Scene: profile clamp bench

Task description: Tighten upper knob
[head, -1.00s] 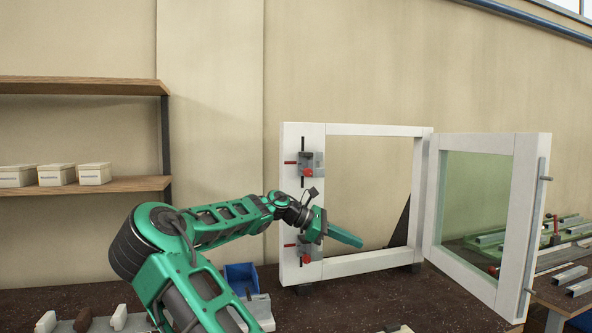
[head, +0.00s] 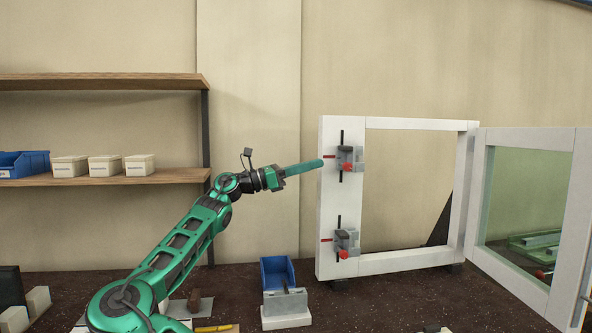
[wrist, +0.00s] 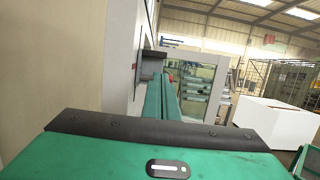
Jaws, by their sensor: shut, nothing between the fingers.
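The upper clamp (head: 357,156) is a grey block on the left post of the white frame (head: 329,215), with a red upper knob (head: 346,168) on its front. A similar lower clamp (head: 353,238) with a red lower knob (head: 343,254) sits further down the same post. My gripper (head: 321,163) is shut and empty, its long green fingers pointing right. In the head view its tips appear just left of the upper knob, at nearly its height; their depth is unclear.
The hinged glazed sash (head: 569,216) stands open at the right. A blue bin (head: 277,270) and a grey-white block (head: 286,312) sit on the dark bench below. A wooden shelf (head: 110,182) with white boxes is at the left. The air below my gripper is clear.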

